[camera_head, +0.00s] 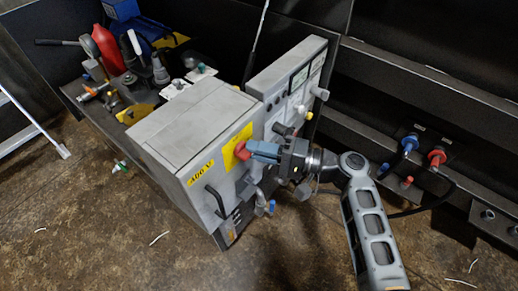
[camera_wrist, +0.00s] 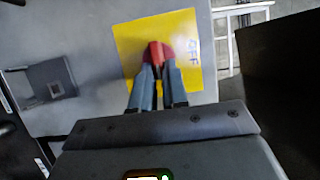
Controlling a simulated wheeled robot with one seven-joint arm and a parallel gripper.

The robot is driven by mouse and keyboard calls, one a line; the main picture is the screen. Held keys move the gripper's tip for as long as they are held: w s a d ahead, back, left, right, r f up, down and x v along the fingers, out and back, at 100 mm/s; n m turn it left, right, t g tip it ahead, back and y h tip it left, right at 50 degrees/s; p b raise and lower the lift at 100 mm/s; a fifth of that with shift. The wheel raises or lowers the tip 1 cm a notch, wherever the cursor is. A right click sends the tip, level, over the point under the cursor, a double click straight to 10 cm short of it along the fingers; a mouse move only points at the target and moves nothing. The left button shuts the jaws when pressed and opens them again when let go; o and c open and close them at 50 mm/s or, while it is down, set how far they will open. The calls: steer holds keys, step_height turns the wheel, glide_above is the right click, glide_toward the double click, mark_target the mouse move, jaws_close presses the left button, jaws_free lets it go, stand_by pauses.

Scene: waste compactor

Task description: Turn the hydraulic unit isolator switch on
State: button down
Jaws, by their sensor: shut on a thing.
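The isolator switch is a red rotary handle (camera_head: 241,150) on a yellow plate (camera_head: 233,141), on the front of the grey hydraulic unit cabinet (camera_head: 180,130). In the wrist view the red handle (camera_wrist: 156,52) stands upright in the picture at the middle of the yellow plate (camera_wrist: 186,28). Lettering that seems to read "OFF" is on the plate's right side. My gripper (camera_wrist: 157,72) is shut on the red handle, with one blue-grey finger on each side. The fingers hide the handle's lower part. My gripper (camera_head: 252,153) reaches the cabinet from the right in the head view.
A black door handle (camera_head: 216,201) sticks out below the switch. A grey panel with gauges and knobs (camera_head: 290,88) stands right behind. Red and blue hose couplings (camera_head: 436,158) are at the right. Bottles and tools crowd the unit's back. The floor in front is mostly clear.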

steer(key=shift+w+a+r, duration=0.1)
steer(key=shift+a+r, duration=0.05)
steer(key=shift+a, duration=0.1)
steer(key=c, duration=1.1)
jaws_free()
steer(key=shift+c, duration=0.2)
steer(key=shift+d, duration=0.1)
steer(key=v, duration=0.7)
steer(key=shift+s+d+f, duration=0.2)
steer(key=shift+d, duration=0.05)
